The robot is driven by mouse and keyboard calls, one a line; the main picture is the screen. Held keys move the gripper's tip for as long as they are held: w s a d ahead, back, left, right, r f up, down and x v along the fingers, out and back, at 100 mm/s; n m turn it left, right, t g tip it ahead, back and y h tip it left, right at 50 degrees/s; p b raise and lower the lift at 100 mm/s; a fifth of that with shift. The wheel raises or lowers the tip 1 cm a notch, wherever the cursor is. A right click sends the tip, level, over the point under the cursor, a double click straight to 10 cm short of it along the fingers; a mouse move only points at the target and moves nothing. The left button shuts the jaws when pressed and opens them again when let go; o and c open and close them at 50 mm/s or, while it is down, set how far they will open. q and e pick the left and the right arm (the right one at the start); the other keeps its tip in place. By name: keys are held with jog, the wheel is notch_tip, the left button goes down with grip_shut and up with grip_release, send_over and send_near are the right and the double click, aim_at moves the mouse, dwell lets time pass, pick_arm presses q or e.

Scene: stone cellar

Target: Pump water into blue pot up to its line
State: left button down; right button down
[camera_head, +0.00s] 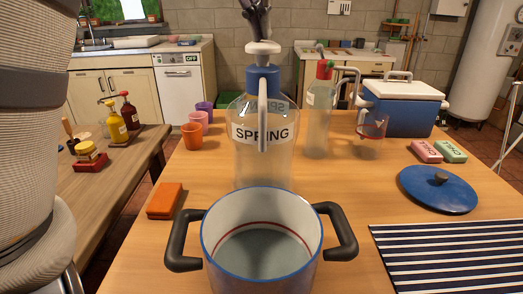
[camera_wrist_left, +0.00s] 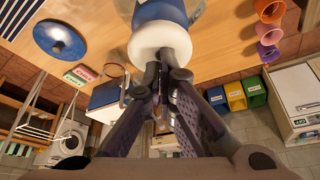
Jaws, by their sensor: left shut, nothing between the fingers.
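The blue pot (camera_head: 262,205) stands open at the near edge of the table, with a white inside, two black handles and a red line around its inner wall. Grey-looking water (camera_head: 262,252) lies in it, its surface just below the red line. Behind it stands a clear bottle labelled SPRING (camera_head: 262,165) with a blue collar and white pump head (camera_head: 263,48); its spout points toward the pot. My left gripper (camera_head: 259,36) is shut and empty, fingertips at the top of the pump head. The wrist view shows the fingertips (camera_wrist_left: 163,62) against the white head (camera_wrist_left: 158,40). My right gripper is out of view.
A second pump bottle (camera_head: 318,130) with a red collar, a glass jug (camera_head: 373,126) and a blue cooler (camera_head: 405,110) stand behind right. A blue lid (camera_head: 438,194) and striped cloth (camera_head: 450,258) lie right. An orange block (camera_head: 165,201) and small cups (camera_head: 192,138) are left.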

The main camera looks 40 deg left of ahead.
pick_arm(q)
jog(key=shift+f, duration=1.05)
jog(key=shift+r, duration=2)
jog(key=shift+f, duration=0.35)
jog(key=shift+f, duration=0.15)
jog(key=shift+r, duration=0.5)
jog(key=shift+r, duration=0.15)
dwell(0.5)
